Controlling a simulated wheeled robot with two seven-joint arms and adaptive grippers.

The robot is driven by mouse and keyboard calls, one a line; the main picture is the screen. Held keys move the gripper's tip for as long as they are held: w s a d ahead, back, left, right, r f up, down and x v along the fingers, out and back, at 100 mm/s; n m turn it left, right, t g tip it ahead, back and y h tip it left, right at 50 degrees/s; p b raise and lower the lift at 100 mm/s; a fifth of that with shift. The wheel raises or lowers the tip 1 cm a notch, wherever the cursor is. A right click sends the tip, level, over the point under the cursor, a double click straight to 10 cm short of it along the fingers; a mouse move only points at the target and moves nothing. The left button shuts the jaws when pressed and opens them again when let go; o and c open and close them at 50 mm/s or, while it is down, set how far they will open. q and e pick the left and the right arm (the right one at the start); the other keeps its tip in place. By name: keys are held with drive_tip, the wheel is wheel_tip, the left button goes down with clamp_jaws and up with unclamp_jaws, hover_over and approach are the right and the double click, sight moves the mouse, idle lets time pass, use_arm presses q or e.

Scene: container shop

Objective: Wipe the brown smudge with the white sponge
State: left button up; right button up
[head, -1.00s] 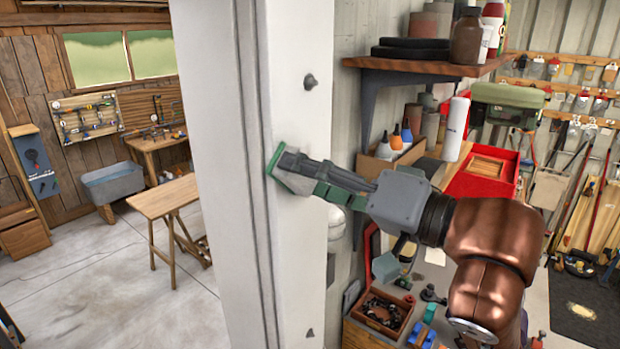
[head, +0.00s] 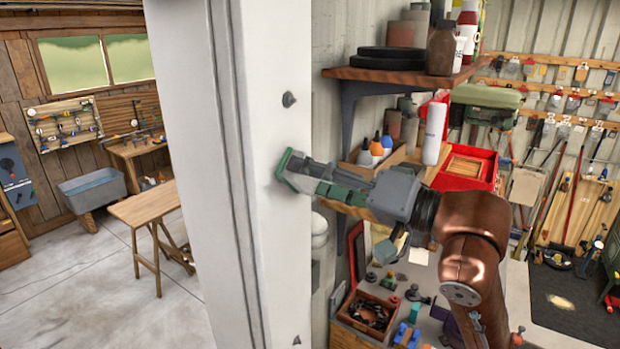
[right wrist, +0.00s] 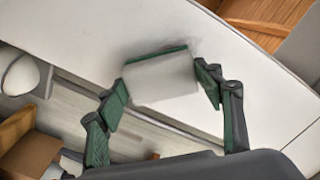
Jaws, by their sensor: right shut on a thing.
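The white sponge (right wrist: 162,82) has a green layer along its far side. In the right wrist view it sits between the two fingers of my right gripper (right wrist: 163,86), which is shut on it. In the head view my right gripper (head: 298,176) reaches in from the right and holds the sponge's green layer (head: 283,163) against or very close to the white post (head: 275,70). A faint brownish-grey smudge (right wrist: 193,46) shows on the white surface just beyond the sponge; part of it may be hidden behind the sponge. My left gripper is not in view.
A wooden shelf (head: 400,75) with jars and bottles juts out above my right arm. Below the arm, a cluttered bench holds a wooden box (head: 365,318) and small parts. Left of the post is open floor with a wooden table (head: 150,208).

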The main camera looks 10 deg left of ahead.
drive_tip(key=shift+s+a, duration=0.35)
drive_tip(key=shift+s, duration=0.55)
drive_tip(key=shift+s+a, duration=0.35)
drive_tip(key=shift+s, duration=0.55)
drive_tip(key=shift+s, duration=0.1)
drive_tip(key=shift+s+a+b, duration=0.2)
drive_tip(key=shift+s+a, duration=0.1)
drive_tip(key=shift+s, duration=0.45)
drive_tip(key=shift+s+a+b, duration=0.2)
drive_tip(key=shift+s+a, duration=0.05)
drive_tip(key=shift+s, duration=0.5)
drive_tip(key=shift+d, duration=0.15)
drive_tip(key=shift+p+v, duration=0.3)
drive_tip(key=shift+v, duration=2.6)
drive_tip(key=shift+d, duration=0.1)
drive_tip(key=v, duration=0.2)
drive_tip(key=shift+s+d, duration=0.1)
drive_tip(key=shift+d, duration=0.3)
